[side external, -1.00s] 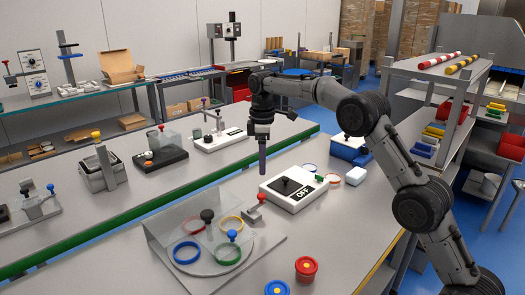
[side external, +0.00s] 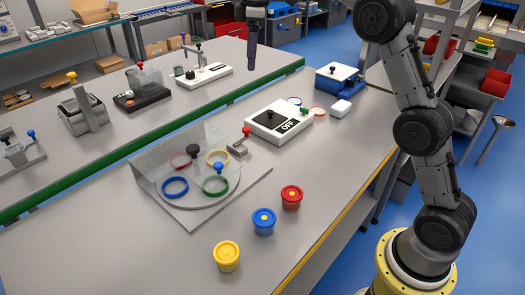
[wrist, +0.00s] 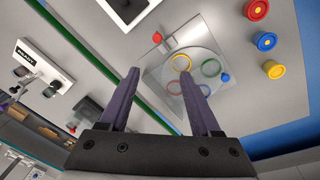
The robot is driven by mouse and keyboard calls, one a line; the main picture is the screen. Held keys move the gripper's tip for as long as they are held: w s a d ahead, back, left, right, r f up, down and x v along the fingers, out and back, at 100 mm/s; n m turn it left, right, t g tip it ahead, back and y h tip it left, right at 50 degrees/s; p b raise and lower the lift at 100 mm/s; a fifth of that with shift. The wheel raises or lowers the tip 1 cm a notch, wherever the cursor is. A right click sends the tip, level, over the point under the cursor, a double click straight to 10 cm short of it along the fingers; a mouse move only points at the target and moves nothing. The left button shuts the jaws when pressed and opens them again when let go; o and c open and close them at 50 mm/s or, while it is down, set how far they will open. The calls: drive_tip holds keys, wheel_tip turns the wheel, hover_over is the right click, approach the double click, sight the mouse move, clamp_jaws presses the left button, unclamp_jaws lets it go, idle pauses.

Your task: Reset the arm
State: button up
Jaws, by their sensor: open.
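My gripper (side external: 252,52) hangs high near the top of the side external view, fingers pointing down, above the work table and apart from everything. In the wrist view its two dark fingers (wrist: 159,72) are spread apart with nothing between them. A tub carrier (side external: 232,198) with a clear cover and red, yellow, blue and green rings stands on the table; it also shows in the wrist view (wrist: 160,82). A yellow tub (side external: 227,257), a blue tub (side external: 263,222) and a red tub (side external: 291,198) stand in a row in front of it.
A white box marked OFF (side external: 280,122) sits behind the carrier. Several devices stand on the bench at left. The table's near left area is clear.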

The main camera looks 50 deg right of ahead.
drive_tip(key=s+a+r+m+t, duration=0.15)
drive_tip(key=s+r, duration=0.25)
drive_tip(key=s, duration=0.7)
drive_tip(key=s+a+r+m+t, duration=0.1)
drive_tip(key=s+a+r, duration=0.15)
drive_tip(key=s, duration=0.75)
drive_tip(key=s+f+m+t, duration=0.1)
drive_tip(key=s+f+m, duration=0.5)
drive_tip(key=s+f, duration=0.8)
drive_tip(key=shift+s+a+f+m, duration=0.25)
drive_tip(key=shift+s+f+m, duration=0.15)
drive_tip(key=shift+f, duration=0.3)
drive_tip(key=shift+t, duration=0.25)
